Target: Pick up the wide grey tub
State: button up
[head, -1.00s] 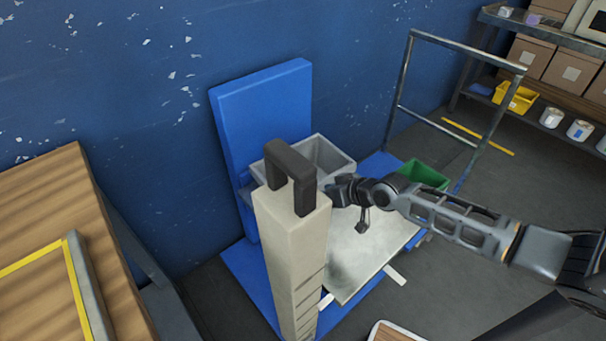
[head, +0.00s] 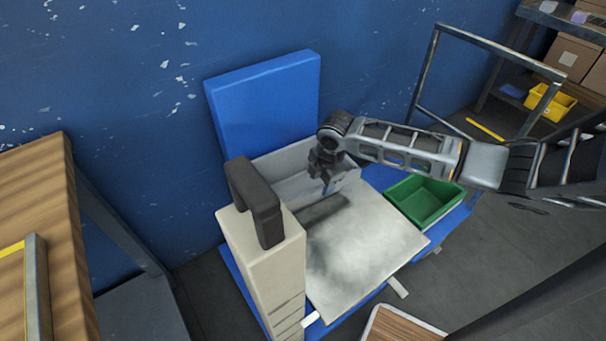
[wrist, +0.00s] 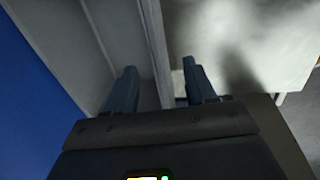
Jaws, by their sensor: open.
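The wide grey tub (head: 283,165) stands against the blue upright panel, behind the pale metal plate. My gripper (head: 327,186) points down at the tub's near right side, and my arm hides the tub's right end. In the wrist view, the tub (wrist: 115,35) fills the upper left. My gripper (wrist: 160,80) is open there, with one finger over the tub's inside and the other on the plate side. The tub's near wall runs between the two fingers. I cannot tell whether either finger touches it.
The metal plate (head: 365,240) lies in front of the tub. A green bin (head: 425,200) stands to its right. A beige post with a black handle (head: 257,205) stands close at the left. A metal rail (head: 490,50) rises at the back right.

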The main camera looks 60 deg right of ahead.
aim_at(320, 188)
jog(key=f, duration=0.4)
jog(key=w+d+f, duration=0.1)
jog(key=f, duration=0.1)
jog(key=shift+f, duration=0.4)
grip_shut()
jog(key=shift+w, duration=0.1)
